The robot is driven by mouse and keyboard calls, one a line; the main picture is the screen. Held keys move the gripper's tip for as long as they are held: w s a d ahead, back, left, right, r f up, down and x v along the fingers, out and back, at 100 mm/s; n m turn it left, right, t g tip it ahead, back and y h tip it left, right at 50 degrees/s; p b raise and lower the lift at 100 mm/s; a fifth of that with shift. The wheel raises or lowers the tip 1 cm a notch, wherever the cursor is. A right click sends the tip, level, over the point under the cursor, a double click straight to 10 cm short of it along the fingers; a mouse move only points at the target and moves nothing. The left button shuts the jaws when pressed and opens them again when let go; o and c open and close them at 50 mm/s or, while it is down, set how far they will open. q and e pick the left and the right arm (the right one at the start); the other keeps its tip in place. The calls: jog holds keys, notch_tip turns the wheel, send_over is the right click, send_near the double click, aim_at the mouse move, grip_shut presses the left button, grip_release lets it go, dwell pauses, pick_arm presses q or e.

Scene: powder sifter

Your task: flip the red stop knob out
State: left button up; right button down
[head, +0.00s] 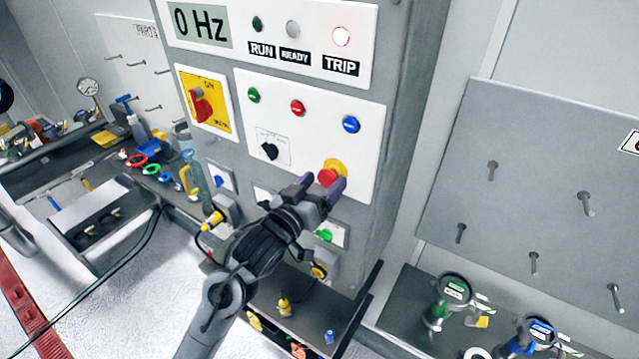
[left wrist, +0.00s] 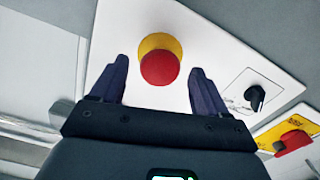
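The red stop knob (head: 328,176) sits on a yellow base (head: 336,166) at the lower right of the white control panel. In the left wrist view the round red knob (left wrist: 160,68) shows in front of its yellow collar (left wrist: 160,41). My left gripper (head: 322,184) is open at the knob. Its two dark fingers (left wrist: 156,82) stand on either side of the knob, with a visible gap on each side. I cannot tell how far the fingertips are from the panel. My right gripper is not in view.
The panel also holds green, red and blue buttons (head: 351,124), a black selector (head: 269,151) and a red-and-yellow switch (head: 203,103). The TRIP lamp (head: 341,36) glows, and the display (head: 201,24) reads 0 Hz. A grey pegboard (head: 540,180) stands at right.

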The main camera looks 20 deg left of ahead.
pick_arm(q)
jog(key=shift+s+a+f, duration=0.1)
jog(key=shift+s, duration=0.3)
jog(key=b+v, duration=0.2)
jog(key=v, duration=0.8)
jog(key=s+f+n+g+y+p, duration=0.1)
jog(key=s+f+g+p, duration=0.15)
jog(key=s+f, duration=0.45)
jog(key=s+f+n+g+y+p, duration=0.1)
jog(key=s+f+g, duration=0.15)
jog(key=f, duration=0.75)
jog(key=s+a+f+m+g+y, duration=0.1)
jog(key=s+f+g, duration=0.3)
jog(key=s, duration=0.4)
jog(key=s+a+f+m+g+y+p, duration=0.1)
jog(key=s+a+f+m+g, duration=0.1)
jog(key=s+f, duration=0.4)
jog(key=s+a+g, duration=0.1)
jog(key=s+g, duration=0.1)
jog(key=shift+s+a+f+m+g+y, duration=0.25)
jog(key=shift+s+f+m+g+y, duration=0.05)
jog(key=shift+m+g+y, duration=0.1)
